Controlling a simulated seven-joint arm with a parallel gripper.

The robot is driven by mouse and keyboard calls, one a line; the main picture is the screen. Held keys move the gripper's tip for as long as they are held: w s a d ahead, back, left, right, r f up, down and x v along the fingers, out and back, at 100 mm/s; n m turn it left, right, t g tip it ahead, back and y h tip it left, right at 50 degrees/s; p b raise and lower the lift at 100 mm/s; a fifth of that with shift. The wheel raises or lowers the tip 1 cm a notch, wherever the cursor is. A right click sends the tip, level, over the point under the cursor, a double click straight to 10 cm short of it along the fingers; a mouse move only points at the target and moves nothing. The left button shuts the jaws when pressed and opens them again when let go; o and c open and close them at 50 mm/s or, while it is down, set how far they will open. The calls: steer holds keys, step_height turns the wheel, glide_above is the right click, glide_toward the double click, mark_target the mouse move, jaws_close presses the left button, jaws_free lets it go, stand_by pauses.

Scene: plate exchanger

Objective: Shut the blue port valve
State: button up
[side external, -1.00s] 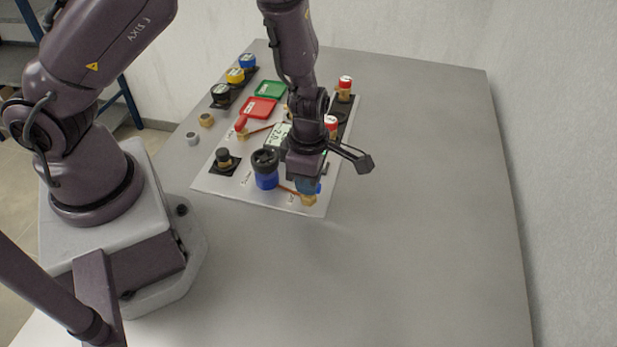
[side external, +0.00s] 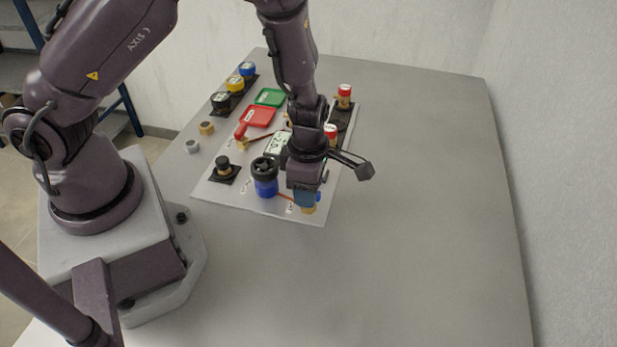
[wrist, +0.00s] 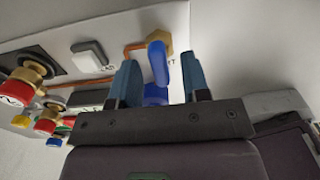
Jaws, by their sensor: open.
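The blue port valve shows in the wrist view as an upright blue lever handle (wrist: 158,63) in front of a brass hex fitting (wrist: 180,40). In the side view only a little of the blue handle (side external: 318,196) and the brass fitting (side external: 309,210) show, at the near right corner of the panel, with my gripper covering the rest. My gripper (wrist: 162,82) is open, its two blue fingers standing on either side of the handle with a gap on each side. In the side view my gripper (side external: 306,198) is low over the valve. I cannot tell whether it touches anything.
The table's right side (side external: 440,200) is clear.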

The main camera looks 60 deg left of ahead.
step_height(320, 180, up, 13)
stand_by(0.4)
steer(key=s+d+r+m+g+h, duration=0.1)
steer(key=s+r+m, duration=0.15)
steer(key=m, duration=0.75)
steer(key=s+d+r+m+h, duration=0.15)
steer(key=s+m, duration=0.25)
steer(key=m, duration=0.5)
steer(key=s+a+r+m+t+y, duration=0.1)
steer(key=s+a+r+m+t, duration=0.2)
steer(key=r, duration=0.4)
steer(key=s+a+r+m+t+y, duration=0.1)
steer(key=s+a+r+m+t, duration=0.2)
steer(key=r+m, duration=0.2)
steer(key=shift+a+r+t, duration=0.2)
steer(key=shift+r+t, duration=0.1)
steer(key=shift+r, duration=0.65)
